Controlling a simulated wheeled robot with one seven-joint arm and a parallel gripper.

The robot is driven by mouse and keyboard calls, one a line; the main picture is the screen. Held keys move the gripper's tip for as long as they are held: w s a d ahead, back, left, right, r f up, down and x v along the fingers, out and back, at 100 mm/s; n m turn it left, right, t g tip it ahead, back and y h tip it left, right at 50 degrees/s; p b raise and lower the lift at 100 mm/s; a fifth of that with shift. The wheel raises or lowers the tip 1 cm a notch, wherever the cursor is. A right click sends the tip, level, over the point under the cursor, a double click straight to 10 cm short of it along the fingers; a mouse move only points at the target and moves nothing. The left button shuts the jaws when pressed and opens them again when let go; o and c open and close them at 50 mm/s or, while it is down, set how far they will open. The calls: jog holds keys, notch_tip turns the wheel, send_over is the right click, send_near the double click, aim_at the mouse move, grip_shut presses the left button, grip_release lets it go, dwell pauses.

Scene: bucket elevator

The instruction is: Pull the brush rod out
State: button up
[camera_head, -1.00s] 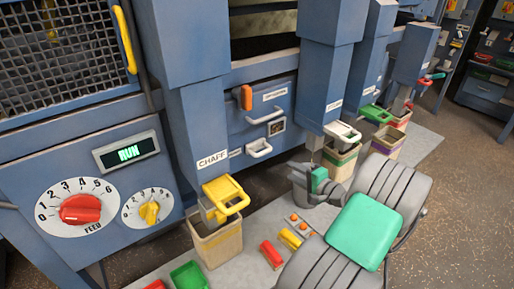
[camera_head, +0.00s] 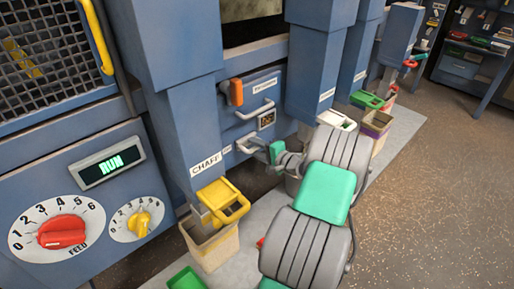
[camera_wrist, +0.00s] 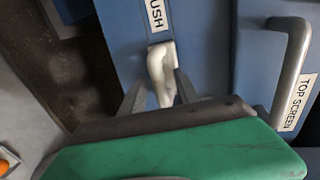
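The brush rod's pale loop handle (camera_wrist: 158,66) sticks out of a blue panel under a label ending in "USH" in the wrist view. My gripper (camera_wrist: 160,88) has its two grey fingers spread, one on each side of the handle's lower part. The fingers look open around it; firm contact is not visible. The rod behind the panel is hidden. In the head view my gripper (camera_head: 255,147) is at the lower part of the blue panel, and it mostly hides the brush handle.
A grey handle (camera_wrist: 292,62) labelled TOP SCREEN is to the right in the wrist view. In the head view, an orange lever (camera_head: 236,92) is above my gripper. The CHAFF chute has a yellow handle (camera_head: 226,203) over a bin (camera_head: 209,246). Open floor lies right.

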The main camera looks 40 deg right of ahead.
jog(key=shift+c, duration=0.6)
jog(key=shift+d, duration=0.1)
grip_shut()
jog(key=shift+d, duration=0.1)
dwell(0.6)
